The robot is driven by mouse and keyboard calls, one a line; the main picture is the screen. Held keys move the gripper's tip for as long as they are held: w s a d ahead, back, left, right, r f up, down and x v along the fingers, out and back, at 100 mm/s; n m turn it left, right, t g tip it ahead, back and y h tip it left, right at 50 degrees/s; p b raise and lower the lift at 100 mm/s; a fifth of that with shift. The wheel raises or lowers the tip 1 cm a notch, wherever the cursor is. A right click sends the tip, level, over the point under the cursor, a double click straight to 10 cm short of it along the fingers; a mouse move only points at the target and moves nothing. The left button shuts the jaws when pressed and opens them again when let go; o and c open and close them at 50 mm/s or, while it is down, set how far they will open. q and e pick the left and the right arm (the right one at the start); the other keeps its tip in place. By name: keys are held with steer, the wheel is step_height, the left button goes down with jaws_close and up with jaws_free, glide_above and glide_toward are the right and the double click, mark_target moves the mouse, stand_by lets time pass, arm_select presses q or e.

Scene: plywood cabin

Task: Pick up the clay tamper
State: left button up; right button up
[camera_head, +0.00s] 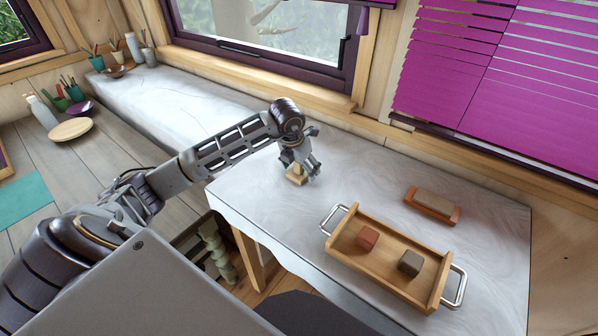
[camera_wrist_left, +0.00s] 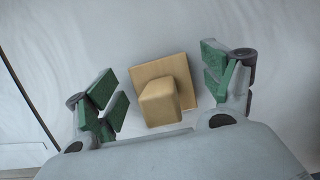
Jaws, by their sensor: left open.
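The clay tamper (camera_head: 297,178) is a light wooden block with a square base plate and a thick upright handle. It stands on the grey-white worktop (camera_head: 262,212), partly hidden by my left gripper (camera_head: 303,172) in the head view. In the left wrist view the tamper (camera_wrist_left: 160,98) sits between the fingers, handle toward the camera. My left gripper (camera_wrist_left: 163,95) is open, its green-padded fingers on either side of the tamper and apart from it. My right gripper is not in view.
A wooden tray (camera_head: 372,270) with metal handles holds a reddish block (camera_head: 367,237) and a dark block (camera_head: 410,262), right of the tamper. A brick-coloured holder with a pale block (camera_head: 433,204) lies behind it. The worktop left of the tamper is clear.

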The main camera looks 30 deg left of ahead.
arm_select(q)
steer(key=c, duration=1.1)
steer(key=shift+c, duration=0.2)
steer(key=shift+r, duration=0.85)
step_height(320, 180, up, 6)
steer(key=shift+r+b, duration=0.3)
steer(key=shift+r, duration=0.85)
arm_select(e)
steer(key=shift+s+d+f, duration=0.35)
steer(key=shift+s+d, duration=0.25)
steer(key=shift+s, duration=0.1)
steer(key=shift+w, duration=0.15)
